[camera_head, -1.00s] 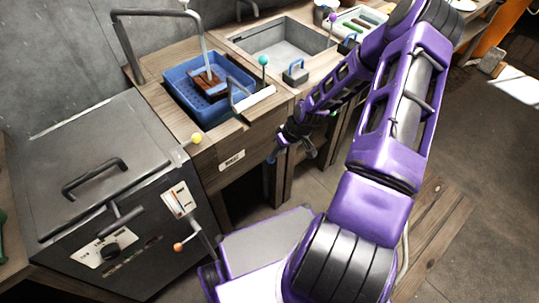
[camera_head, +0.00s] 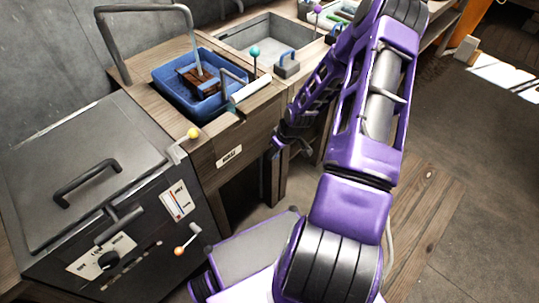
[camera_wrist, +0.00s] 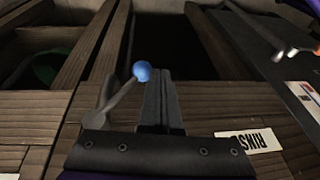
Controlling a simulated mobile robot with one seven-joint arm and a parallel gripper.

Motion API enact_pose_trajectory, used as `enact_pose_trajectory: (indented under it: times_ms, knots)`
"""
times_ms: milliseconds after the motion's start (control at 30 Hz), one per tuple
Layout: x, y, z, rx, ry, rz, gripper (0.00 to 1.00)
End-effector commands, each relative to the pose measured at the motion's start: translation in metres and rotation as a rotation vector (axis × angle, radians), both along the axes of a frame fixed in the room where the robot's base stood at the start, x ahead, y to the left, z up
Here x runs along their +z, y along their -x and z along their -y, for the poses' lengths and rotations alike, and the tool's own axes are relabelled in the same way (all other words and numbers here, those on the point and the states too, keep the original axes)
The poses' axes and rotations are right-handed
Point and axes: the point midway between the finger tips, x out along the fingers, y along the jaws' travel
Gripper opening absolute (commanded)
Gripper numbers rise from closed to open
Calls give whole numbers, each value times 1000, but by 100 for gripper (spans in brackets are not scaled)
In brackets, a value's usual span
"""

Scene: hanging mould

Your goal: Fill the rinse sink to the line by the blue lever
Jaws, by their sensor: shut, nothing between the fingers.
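My gripper (camera_wrist: 158,105) is shut and empty. In the wrist view a lever with a blue ball knob (camera_wrist: 142,71) stands close by the fingers, to their left; I cannot tell whether they touch. A white label (camera_wrist: 248,141), partly readable as "RINS", is on the wooden front to the right. In the head view the end of my arm (camera_head: 290,137) is beside the wooden bench front, and the blue knob is hidden there. A grey sink (camera_head: 265,33) is set in the bench behind. Its water level and fill line cannot be made out.
A blue tray (camera_head: 186,98) with a brown item sits under a bent grey pipe. Levers with teal (camera_head: 255,52), purple (camera_head: 317,10) and yellow (camera_head: 193,133) knobs stick up. A dark lidded machine (camera_head: 85,170) stands left. Open floor lies right.

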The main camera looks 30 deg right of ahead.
Motion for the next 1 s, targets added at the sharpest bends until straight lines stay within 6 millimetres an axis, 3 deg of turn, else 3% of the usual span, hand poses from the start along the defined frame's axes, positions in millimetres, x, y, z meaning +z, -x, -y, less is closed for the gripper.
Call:
enact_pose_trajectory:
  times_ms: [400,1000]
  knots:
    - [-24,-5,16,-1,0,0,0]
    - [-34,-10,31,-1,0,0,0]
